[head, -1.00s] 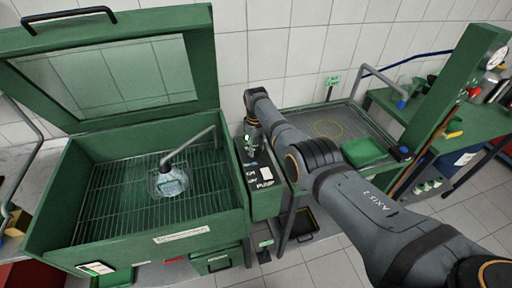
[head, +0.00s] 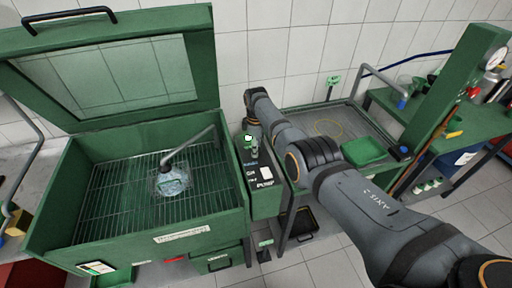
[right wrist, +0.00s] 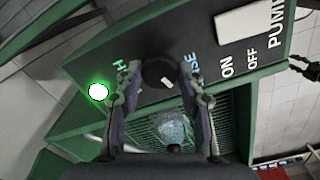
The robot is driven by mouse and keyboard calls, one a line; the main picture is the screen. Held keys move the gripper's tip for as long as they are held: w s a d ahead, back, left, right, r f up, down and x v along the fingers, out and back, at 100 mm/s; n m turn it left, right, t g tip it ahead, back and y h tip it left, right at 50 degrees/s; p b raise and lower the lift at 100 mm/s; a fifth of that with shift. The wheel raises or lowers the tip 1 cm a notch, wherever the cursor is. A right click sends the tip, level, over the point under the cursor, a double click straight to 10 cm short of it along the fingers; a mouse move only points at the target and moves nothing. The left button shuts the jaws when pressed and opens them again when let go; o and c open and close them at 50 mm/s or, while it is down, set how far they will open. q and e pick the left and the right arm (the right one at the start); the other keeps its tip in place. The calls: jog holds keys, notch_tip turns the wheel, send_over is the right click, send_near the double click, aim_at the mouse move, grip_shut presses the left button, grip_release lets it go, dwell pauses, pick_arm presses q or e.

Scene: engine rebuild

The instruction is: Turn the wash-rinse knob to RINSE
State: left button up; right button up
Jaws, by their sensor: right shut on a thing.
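The black wash-rinse knob (right wrist: 158,70) sits on the dark panel of the green parts washer, between the partly readable WASH label (right wrist: 120,70) and RINSE label (right wrist: 190,63). A small white mark shows on it. In the right wrist view my right gripper (right wrist: 159,76) has a finger on each side of the knob and is shut on it. In the head view this gripper (head: 253,148) is small at the panel's far end, and the knob is hidden.
A lit green lamp (right wrist: 98,92) is beside the knob. ON/OFF pump markings (right wrist: 227,66) and a white plate (right wrist: 248,22) are on the same panel. The washer's basin (head: 110,205), with its lid raised, is left of the panel. A draining tray (head: 350,120) stands to the right.

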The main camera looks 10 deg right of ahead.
dwell(0.5)
jog(key=o, duration=1.2)
jog(key=shift+r, duration=0.1)
notch_tip(320, 180, up, 12)
jog(key=shift+f, duration=0.1)
